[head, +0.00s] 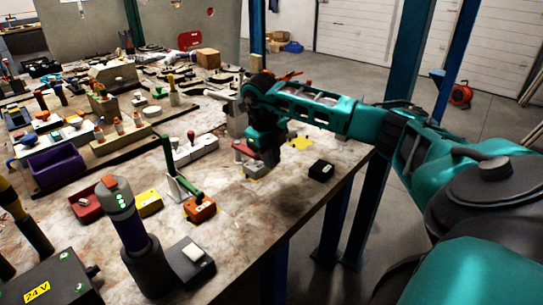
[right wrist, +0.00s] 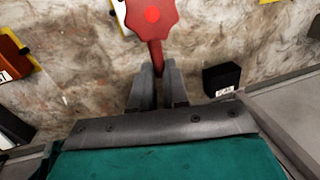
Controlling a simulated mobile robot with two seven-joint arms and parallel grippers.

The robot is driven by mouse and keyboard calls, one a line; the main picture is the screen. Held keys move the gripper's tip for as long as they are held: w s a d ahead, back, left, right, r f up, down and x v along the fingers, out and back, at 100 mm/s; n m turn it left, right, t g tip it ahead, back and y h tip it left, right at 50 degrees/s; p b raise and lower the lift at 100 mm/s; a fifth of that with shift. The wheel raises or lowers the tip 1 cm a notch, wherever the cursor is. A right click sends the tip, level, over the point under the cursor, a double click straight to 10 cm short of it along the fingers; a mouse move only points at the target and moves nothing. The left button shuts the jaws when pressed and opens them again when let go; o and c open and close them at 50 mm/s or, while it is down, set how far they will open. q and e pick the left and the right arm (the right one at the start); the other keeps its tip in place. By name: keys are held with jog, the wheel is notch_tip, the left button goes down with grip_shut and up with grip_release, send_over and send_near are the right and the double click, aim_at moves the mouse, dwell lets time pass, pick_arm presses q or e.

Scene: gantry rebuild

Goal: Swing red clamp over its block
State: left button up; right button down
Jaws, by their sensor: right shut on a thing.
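The red clamp (right wrist: 152,18) shows in the right wrist view as a star-shaped red knob with a red arm running down between my fingers. My right gripper (right wrist: 158,68) is shut on that arm. In the head view the red clamp (head: 244,149) shows only in part, beside my right gripper (head: 268,158), which hides much of it. A pale block (head: 256,171) sits low beside the gripper. I cannot tell whether the clamp is over it. My left gripper is not in view.
A black box (head: 321,170) stands near the table's right edge; it also shows in the right wrist view (right wrist: 221,79). A green-handled clamp (head: 181,180) and an orange block (head: 200,208) stand to the left. Bare table (head: 270,215) lies in front of my right gripper.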

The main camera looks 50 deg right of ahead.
jog(key=shift+a, duration=0.1)
jog(key=c, duration=1.3)
grip_release()
jog(key=shift+w, duration=0.1)
jog(key=shift+o, duration=0.9)
notch_tip(320, 180, up, 13)
jog(key=a, duration=0.2)
jog(key=shift+a, duration=0.3)
jog(key=shift+f, duration=0.15)
